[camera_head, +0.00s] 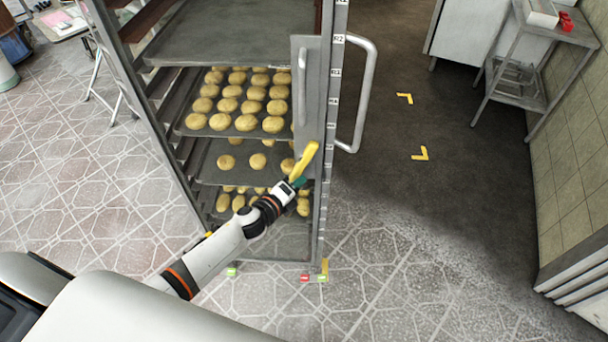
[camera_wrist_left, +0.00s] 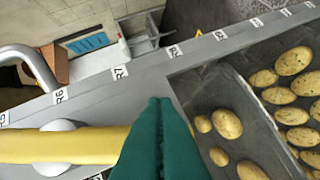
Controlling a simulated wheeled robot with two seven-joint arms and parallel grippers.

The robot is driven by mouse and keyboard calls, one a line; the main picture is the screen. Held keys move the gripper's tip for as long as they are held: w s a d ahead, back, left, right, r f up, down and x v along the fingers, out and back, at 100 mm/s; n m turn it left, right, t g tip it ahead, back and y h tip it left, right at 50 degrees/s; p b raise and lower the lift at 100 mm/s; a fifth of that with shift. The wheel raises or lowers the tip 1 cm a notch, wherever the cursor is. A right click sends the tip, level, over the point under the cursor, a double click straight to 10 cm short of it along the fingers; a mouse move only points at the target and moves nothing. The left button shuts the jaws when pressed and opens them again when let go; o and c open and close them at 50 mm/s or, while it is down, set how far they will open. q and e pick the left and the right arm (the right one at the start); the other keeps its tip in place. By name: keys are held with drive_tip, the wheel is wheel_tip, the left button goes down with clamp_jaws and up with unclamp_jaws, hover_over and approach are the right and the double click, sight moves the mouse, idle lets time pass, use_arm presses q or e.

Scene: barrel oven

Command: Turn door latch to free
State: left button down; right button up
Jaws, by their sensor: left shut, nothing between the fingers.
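The door latch appears as a yellow lever (camera_head: 305,160) on the front frame of the tall metal rack (camera_head: 318,230). It slants down to the left in the head view. In the left wrist view the yellow lever (camera_wrist_left: 60,146) comes in from the left, beside a round white knob (camera_wrist_left: 58,130) on the numbered grey post (camera_wrist_left: 215,45). My left gripper (camera_head: 298,183) is at the lever's lower end, its green fingers (camera_wrist_left: 160,104) shut and empty. The lever's end meets or passes behind the fingers; I cannot tell whether they touch. My right gripper is not in view.
Trays of round buns (camera_head: 236,100) fill the rack behind the lever. A large bar handle (camera_head: 368,90) juts out at the rack's right. Dark floor with yellow corner marks (camera_head: 420,154) lies free further right. A metal side table (camera_head: 520,70) stands by the tiled wall.

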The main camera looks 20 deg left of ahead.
sight(292, 175)
use_arm(q)
drive_tip(key=a+r+m+g+y+p, duration=0.1)
drive_tip(key=p, duration=0.2)
drive_tip(key=a+r+m+g+y+p, duration=0.1)
drive_tip(key=p, duration=0.2)
drive_tip(key=shift+s+a+m, duration=0.35)
drive_tip(key=shift+s+m, duration=0.05)
drive_tip(key=shift+s+a+r+p, duration=0.25)
drive_tip(key=shift+a+r+p, duration=0.5)
drive_tip(key=shift+p, duration=0.25)
drive_tip(key=shift+s+a+r+p, duration=0.15)
drive_tip(key=shift+a+r+p, duration=0.3)
drive_tip(key=shift+r+p, duration=0.3)
drive_tip(key=shift+a+r+p, duration=0.1)
drive_tip(key=shift+r+p, duration=0.2)
drive_tip(key=shift+r, duration=0.2)
drive_tip(key=shift+r, duration=0.15)
